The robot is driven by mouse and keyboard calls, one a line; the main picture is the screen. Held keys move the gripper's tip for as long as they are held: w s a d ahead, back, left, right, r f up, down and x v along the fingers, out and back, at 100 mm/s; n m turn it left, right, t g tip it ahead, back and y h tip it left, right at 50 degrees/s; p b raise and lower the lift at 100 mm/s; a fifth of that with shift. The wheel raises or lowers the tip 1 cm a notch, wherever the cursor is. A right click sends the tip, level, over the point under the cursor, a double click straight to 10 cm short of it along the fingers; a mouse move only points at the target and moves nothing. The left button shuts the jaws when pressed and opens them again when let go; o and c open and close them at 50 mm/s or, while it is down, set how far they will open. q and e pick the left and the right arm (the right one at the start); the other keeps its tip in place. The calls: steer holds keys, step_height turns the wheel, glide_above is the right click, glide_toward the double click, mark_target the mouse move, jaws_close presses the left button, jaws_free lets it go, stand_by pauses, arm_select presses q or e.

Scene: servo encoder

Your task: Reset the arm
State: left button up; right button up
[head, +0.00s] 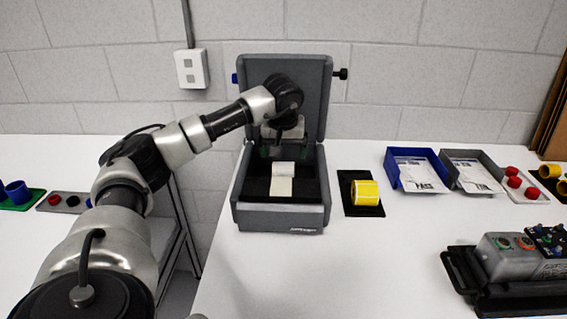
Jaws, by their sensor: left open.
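My left arm (190,138) reaches in from the left, bent at the elbow, and extends over an open grey case (283,217). My left gripper (277,150) points down in front of the case's raised lid (313,85), above the dark interior. It is open, and its fingers are small and partly hidden by my wrist. A pale block (282,180) sits in the middle of the case, in front of and below the gripper. The gripper appears apart from it. My right gripper is not in view.
A yellow roll (365,192) on a black mat stands right of the case. Further right are a blue PASS tray (394,172), a grey tray (450,172) and red cylinders (514,182). A control box (507,258) sits front right. The front middle of the table is clear.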

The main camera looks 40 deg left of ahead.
arm_select(q)
steer(key=shift+v, duration=1.65)
steer(key=shift+r, duration=0.1)
